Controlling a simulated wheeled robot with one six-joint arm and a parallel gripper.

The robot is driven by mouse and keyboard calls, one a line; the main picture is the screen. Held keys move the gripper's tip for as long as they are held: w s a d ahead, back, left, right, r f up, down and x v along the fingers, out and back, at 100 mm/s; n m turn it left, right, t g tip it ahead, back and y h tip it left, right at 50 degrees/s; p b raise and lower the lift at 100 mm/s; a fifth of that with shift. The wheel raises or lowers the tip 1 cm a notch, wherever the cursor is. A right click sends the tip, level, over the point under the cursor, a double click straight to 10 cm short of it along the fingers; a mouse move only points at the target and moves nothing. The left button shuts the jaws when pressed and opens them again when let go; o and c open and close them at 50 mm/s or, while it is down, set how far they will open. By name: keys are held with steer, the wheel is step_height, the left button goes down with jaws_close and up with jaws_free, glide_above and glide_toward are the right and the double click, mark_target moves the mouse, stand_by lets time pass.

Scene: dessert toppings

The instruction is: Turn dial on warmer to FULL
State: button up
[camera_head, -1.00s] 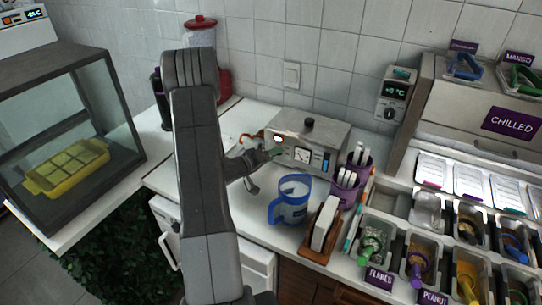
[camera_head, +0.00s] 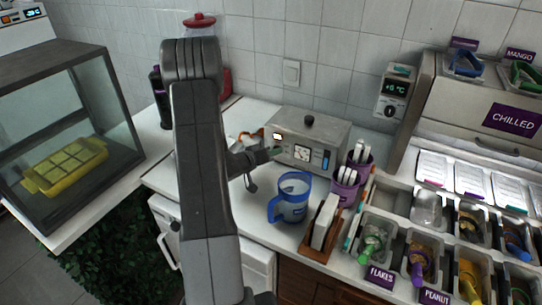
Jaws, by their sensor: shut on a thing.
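The warmer (camera_head: 318,133) is a silver box with a black knob on its lid, standing on the white counter near the back wall. Its front carries a lit indicator, a white gauge and a blue panel. My gripper (camera_head: 272,153) is at the left part of the warmer's front, shut on the dial there. My fingers cover the dial, so its pointer and the FULL mark cannot be made out.
A blue measuring jug (camera_head: 291,198) stands on the counter just in front of the warmer. Purple cups (camera_head: 346,186) and a wooden holder (camera_head: 316,246) are to its right. Topping tubs (camera_head: 420,258) fill the right side. A glass case (camera_head: 70,130) stands at left.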

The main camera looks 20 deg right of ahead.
steer(key=m+y+b, duration=0.1)
steer(key=b, duration=0.1)
steer(key=m+t+y+b, duration=0.1)
steer(key=m, duration=0.1)
steer(key=shift+s+d+f+m+b, duration=0.1)
steer(key=shift+s+d+m+b, duration=0.05)
steer(key=shift+m+b, duration=0.2)
steer(key=shift+m+t+y+b, duration=0.3)
steer(key=shift+m+t+b, duration=0.3)
steer(key=shift+b, duration=0.5)
steer(key=shift+r, duration=0.2)
steer(key=o, duration=1)
steer(key=shift+c, duration=0.2)
steer(key=shift+s, duration=0.1)
steer(key=v, duration=1.3)
steer(key=shift+s+r, duration=0.2)
steer(key=shift+s, duration=0.05)
